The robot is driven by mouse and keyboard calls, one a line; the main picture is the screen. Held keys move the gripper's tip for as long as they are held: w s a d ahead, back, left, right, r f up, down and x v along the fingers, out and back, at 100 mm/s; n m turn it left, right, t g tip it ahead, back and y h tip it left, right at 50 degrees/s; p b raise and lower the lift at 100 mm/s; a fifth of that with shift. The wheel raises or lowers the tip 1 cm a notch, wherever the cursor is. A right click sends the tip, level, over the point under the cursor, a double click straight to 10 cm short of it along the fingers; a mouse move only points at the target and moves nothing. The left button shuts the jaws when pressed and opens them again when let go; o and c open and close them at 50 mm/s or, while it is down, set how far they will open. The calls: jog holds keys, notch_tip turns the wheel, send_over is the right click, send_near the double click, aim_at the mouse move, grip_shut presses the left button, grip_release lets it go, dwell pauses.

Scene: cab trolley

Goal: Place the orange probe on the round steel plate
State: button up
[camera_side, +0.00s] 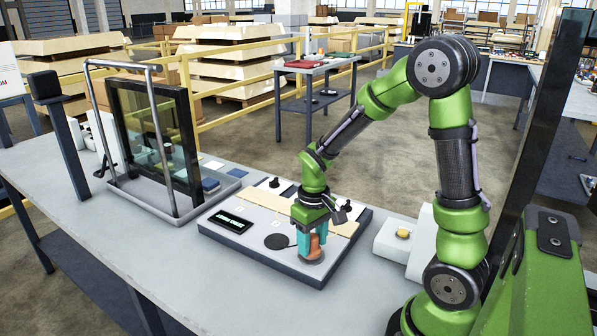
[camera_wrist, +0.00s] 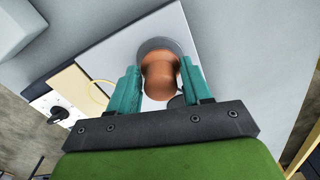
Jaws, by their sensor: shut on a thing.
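The orange probe (camera_side: 315,244) is upright between the teal fingers of my gripper (camera_side: 310,246), which is shut on it. In the wrist view the probe (camera_wrist: 160,78) lies between both fingers of my gripper (camera_wrist: 160,72). The round steel plate (camera_side: 313,259) is directly under the probe, near the front right corner of the panel. In the wrist view the grey rim of the plate (camera_wrist: 152,43) shows around the probe's far end. I cannot tell whether the probe's bottom touches the plate.
A black disc (camera_side: 277,241) lies just left of the plate, beside a dark display (camera_side: 231,222). A tray with a framed glass panel (camera_side: 155,130) stands at the left. A white box with a yellow button (camera_side: 403,234) is at the right. The front bench top is clear.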

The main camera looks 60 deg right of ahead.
aim_at(313, 236)
jog(key=shift+f, duration=0.2)
jog(key=shift+f, duration=0.15)
jog(key=o, duration=1.1)
jog(key=shift+o, duration=0.2)
notch_tip(313, 236, up, 12)
jog(key=s+a+r+t+y, duration=0.1)
jog(key=s+a+r+t, duration=0.2)
jog(key=a, duration=0.2)
jog(key=s+a+r+m+t+y, duration=0.1)
jog(key=s+a+r+t, duration=0.2)
jog(key=a, duration=0.3)
jog(key=shift+s+t, duration=0.3)
jog(key=shift+t, duration=0.3)
